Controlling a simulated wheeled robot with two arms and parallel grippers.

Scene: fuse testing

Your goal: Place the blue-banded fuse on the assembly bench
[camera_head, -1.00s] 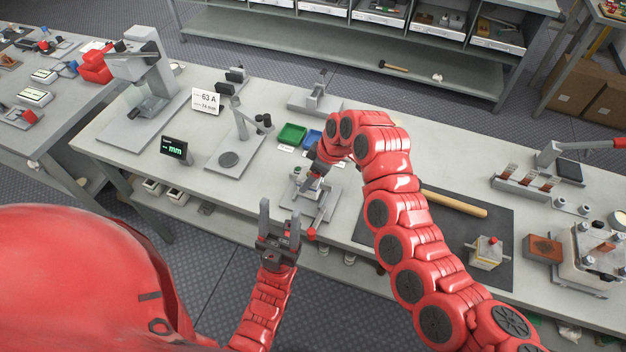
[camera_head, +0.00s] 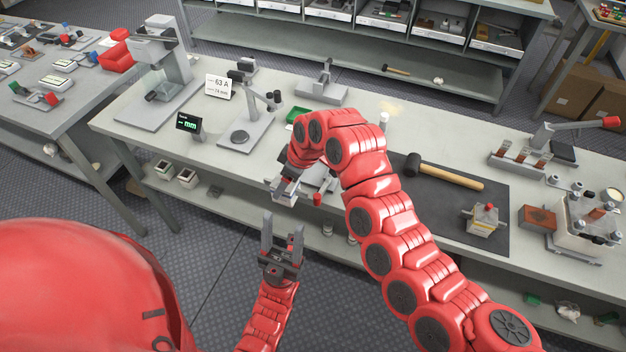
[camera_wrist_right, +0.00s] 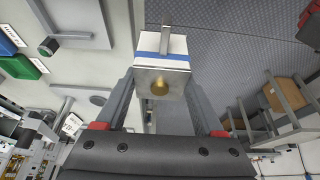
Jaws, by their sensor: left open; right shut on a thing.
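The blue-banded fuse (camera_wrist_right: 161,62) is in the right wrist view, a white body with a blue band and a metal end with a round brass spot. My right gripper (camera_wrist_right: 162,85) is shut on it, one finger on each side. In the head view my right gripper (camera_head: 285,190) is at the front edge of the long pale workbench (camera_head: 225,178); the fuse cannot be clearly made out there. My left gripper (camera_head: 283,226) is open and empty, pointing up in front of the bench, below the right gripper.
A mallet (camera_head: 445,172) lies on a dark mat (camera_head: 440,225). A stand (camera_head: 247,130), a display (camera_head: 188,124) and a "63 A" sign (camera_head: 218,87) occupy the left part of the bench.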

